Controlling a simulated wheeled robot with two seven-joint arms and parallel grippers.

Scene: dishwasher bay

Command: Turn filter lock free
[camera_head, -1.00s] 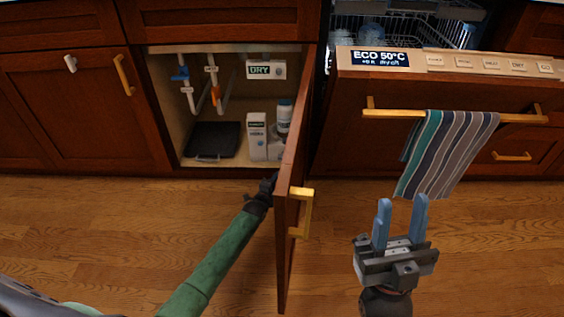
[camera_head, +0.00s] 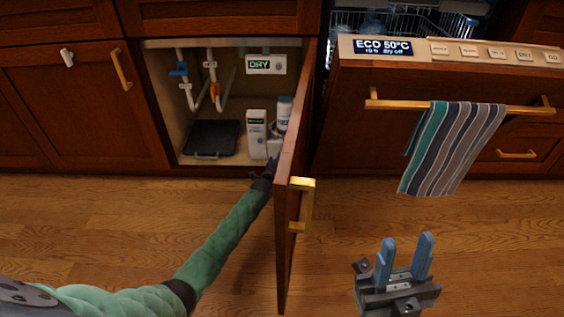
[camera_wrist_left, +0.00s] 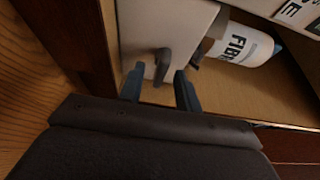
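A dark grey lever (camera_wrist_left: 162,64) on a white housing (camera_wrist_left: 150,30) shows in the left wrist view; I take it to be the filter lock. My left gripper (camera_wrist_left: 160,85) is open, with one blue-grey finger on each side of the lever and gaps between. In the head view my left arm reaches to the cabinet's lower front, beside the open door, and the gripper (camera_head: 268,169) is small and dark there. The white housing also shows there, partly hidden by door and gripper (camera_head: 274,147). My right gripper (camera_head: 406,246) is open and empty above the floor.
The open cabinet door (camera_head: 290,200) stands just right of my left arm. Inside are a white carton (camera_head: 257,130), a bottle (camera_head: 284,112), a black tray (camera_head: 211,137), pipes with coloured valves and a DRY sign (camera_head: 265,64). A striped towel (camera_head: 450,145) hangs at the right.

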